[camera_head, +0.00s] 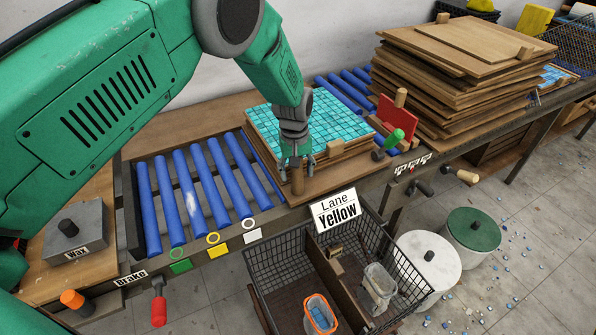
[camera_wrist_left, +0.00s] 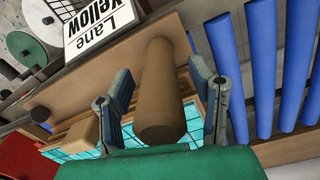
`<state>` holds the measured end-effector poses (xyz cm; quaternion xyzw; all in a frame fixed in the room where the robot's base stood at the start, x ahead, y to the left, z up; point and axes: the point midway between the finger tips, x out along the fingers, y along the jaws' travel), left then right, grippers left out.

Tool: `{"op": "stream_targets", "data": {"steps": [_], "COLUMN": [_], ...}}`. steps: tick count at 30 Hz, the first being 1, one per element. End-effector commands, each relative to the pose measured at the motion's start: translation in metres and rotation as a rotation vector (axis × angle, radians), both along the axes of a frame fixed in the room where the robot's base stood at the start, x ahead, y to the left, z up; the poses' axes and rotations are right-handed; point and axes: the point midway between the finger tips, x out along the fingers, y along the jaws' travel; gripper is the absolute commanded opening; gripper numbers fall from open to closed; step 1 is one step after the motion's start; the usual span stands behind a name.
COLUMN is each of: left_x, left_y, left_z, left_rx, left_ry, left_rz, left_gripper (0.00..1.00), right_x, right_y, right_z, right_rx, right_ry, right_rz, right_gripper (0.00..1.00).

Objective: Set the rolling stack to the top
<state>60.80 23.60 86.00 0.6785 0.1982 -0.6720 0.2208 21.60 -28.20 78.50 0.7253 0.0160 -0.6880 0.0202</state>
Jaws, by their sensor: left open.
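A low stack of wooden boards with teal mosaic sheeting on top (camera_head: 335,118) lies on the conveyor. A round wooden peg (camera_head: 297,184) is at its front edge and also shows in the left wrist view (camera_wrist_left: 160,100). My left gripper (camera_head: 297,168) is over that edge. In the left wrist view its two fingers (camera_wrist_left: 161,78) are apart on either side of the peg, with visible gaps, so it is open. The stack is partly hidden behind the fingers and palm there. My right gripper is not in view.
Blue rollers (camera_head: 190,190) lie bare left of the stack. A red block with a wooden handle (camera_head: 392,120) and a green knob (camera_head: 394,138) stand at its right. A tall board stack (camera_head: 460,60) is farther right. A wire basket (camera_head: 275,275) hangs below the "Lane Yellow" sign (camera_head: 338,209).

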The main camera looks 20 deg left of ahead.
Motion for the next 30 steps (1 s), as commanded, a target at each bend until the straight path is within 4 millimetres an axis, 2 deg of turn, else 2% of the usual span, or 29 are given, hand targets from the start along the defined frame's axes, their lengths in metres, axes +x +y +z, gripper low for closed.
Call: {"op": "stream_targets", "data": {"steps": [5, 13, 18, 23, 30], "left_x": [0.001, 0.001, 0.0, 0.0, 0.0], "left_y": [0.001, 0.001, 0.002, 0.002, 0.002], "left_z": [0.025, 0.082, 0.107, 0.117, 0.117], "left_rx": [0.001, 0.001, 0.001, 0.001, 0.001], "left_ry": [-0.004, -0.004, -0.003, -0.001, -0.001], "left_rz": [0.0, -0.001, -0.001, -0.001, -0.001], "left_gripper": [0.49, 0.49, 0.49, 0.49, 0.49], "right_x": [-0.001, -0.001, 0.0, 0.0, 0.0], "right_y": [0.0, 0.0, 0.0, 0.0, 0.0], "right_z": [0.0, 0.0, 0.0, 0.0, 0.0], "right_rx": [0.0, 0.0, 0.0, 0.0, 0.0], "right_ry": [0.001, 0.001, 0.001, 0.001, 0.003], "right_rz": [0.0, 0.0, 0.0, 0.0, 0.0], "right_gripper": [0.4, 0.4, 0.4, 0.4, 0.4]}}
